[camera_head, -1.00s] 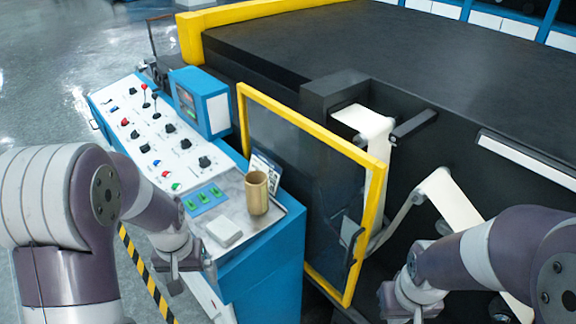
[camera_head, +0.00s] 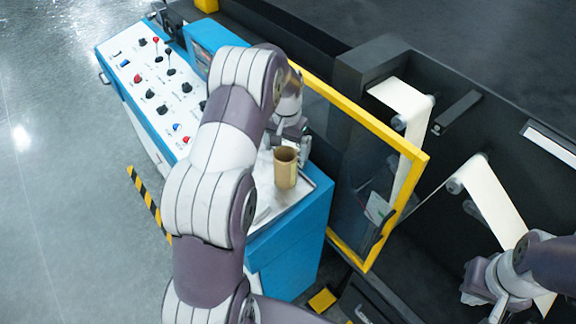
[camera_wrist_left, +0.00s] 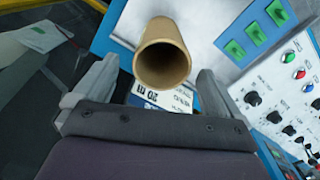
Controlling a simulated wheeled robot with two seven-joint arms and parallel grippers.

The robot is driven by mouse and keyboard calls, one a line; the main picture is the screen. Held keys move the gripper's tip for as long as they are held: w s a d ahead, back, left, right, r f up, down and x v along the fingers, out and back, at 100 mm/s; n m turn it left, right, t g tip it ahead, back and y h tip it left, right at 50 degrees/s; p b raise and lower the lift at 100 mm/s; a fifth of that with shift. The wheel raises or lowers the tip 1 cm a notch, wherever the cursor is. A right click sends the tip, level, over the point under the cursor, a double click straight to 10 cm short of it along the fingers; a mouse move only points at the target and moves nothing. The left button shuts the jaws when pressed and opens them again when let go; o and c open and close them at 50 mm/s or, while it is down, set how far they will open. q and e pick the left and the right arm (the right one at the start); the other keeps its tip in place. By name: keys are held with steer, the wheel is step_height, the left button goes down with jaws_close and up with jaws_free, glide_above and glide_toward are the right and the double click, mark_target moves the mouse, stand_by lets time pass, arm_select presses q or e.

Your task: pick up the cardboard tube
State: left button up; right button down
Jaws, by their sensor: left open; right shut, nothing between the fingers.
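The cardboard tube (camera_head: 286,168) is a short brown hollow cylinder standing upright on the metal tray (camera_head: 308,192) at the near end of the control console. In the left wrist view the tube (camera_wrist_left: 163,55) shows its open end, lying between and just beyond the fingers. My left gripper (camera_head: 291,140) is open, right behind the tube in the head view; its fingers also show in the left wrist view (camera_wrist_left: 147,90), one on each side. I cannot tell whether they touch the tube. My right gripper (camera_head: 497,300) is shut and empty, at the lower right near the white web.
A yellow-framed clear guard door (camera_head: 352,118) stands close to the right of the tray. A printed label (camera_wrist_left: 162,98) lies by the tube. The console's knobs and switches (camera_head: 150,80) are to the left. White film rolls (camera_head: 490,195) are at the right.

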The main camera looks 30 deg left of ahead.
mark_target(285, 159)
arm_select(q)
step_height(285, 159, down, 4)
steer(key=p, duration=0.2)
steer(key=shift+s+a+f+p, duration=0.15)
steer(key=shift+f+p, duration=0.1)
steer(key=shift+p, duration=0.15)
steer(key=shift+s+f, duration=0.2)
steer(key=shift+f, duration=0.25)
steer(key=shift+w+f, duration=0.1)
steer(key=shift+w, duration=0.05)
steer(key=c, duration=1.1)
steer(key=shift+o, duration=0.2)
